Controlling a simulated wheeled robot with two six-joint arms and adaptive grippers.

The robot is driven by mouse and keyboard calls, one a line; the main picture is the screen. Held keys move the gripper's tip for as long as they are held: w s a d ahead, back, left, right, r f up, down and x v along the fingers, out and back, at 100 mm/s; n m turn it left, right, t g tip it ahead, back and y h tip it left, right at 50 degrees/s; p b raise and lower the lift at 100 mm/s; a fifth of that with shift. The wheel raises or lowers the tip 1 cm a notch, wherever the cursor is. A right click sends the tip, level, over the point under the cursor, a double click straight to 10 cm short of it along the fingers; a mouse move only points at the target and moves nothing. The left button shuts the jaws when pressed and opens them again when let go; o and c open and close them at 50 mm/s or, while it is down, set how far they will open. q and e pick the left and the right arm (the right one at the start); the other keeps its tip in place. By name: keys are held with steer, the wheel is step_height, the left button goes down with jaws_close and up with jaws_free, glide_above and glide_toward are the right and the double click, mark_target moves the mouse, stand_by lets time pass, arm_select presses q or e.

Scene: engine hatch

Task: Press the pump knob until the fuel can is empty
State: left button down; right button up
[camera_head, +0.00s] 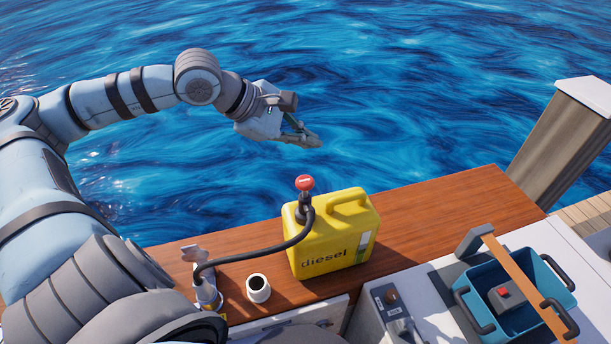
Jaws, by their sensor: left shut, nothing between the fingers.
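The yellow diesel fuel can (330,240) stands upright on the wooden ledge. The red pump knob (305,183) sits on top of the black pump at the can's left side. A black hose (252,256) runs from the pump to a small metal fitting (207,292) on the left. My right gripper is not in view.
A white cup with dark contents (258,288) stands left of the can. A black lever control (392,310) is in front. Water lies beyond the wooden ledge (440,205).

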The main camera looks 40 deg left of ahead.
mark_target(308, 182)
arm_select(q)
step_height(308, 182, down, 8)
steer(key=b, duration=0.7)
stand_by(0.9)
steer(key=shift+f+b, duration=0.4)
steer(key=shift+b, duration=0.1)
steer(key=shift+f+b, duration=1.6)
steer(key=shift+f, duration=0.05)
stand_by(1.2)
steer(key=shift+r, duration=0.1)
steer(key=shift+r+p, duration=2)
steer(key=shift+p, duration=0.2)
step_height(308, 182, up, 5)
steer(key=p, duration=0.5)
steer(key=shift+r, duration=0.1)
